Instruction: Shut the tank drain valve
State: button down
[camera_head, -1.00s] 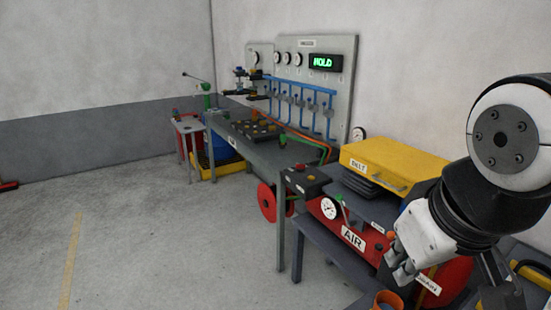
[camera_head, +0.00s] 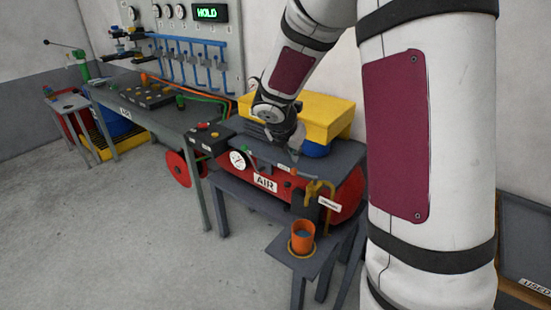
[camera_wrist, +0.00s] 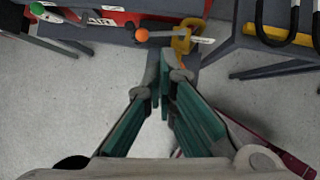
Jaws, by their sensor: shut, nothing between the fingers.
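In the wrist view a lever with an orange ball end (camera_wrist: 142,35) lies roughly level at the red tank's lower side, beside a yellow bracket-like part (camera_wrist: 183,38) and a white tag (camera_wrist: 203,40). It looks like the drain valve; the tag is unreadable. The yellow part (camera_head: 319,190) and tag (camera_head: 330,204) also show in the head view at the tank's right front. My gripper (camera_wrist: 167,62) is shut and empty, its teal fingers ending just below the lever in the picture. I cannot tell whether they touch. In the head view my arm hides much of the gripper.
The red air tank (camera_head: 280,187) sits on a dark stand. An orange cup (camera_head: 302,235) stands on a small low table below the tagged part. A yellow box (camera_head: 333,110) is above the tank. A green knob (camera_wrist: 38,9) is at the wrist view's upper left. Floor in front is clear.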

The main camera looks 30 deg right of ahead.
jog(key=b+x, duration=0.1)
jog(key=x, duration=1.4)
jog(key=shift+a+n+b, duration=0.2)
jog(key=shift+n+b, duration=0.1)
jog(key=shift+b, duration=0.05)
jog(key=shift+w, duration=0.15)
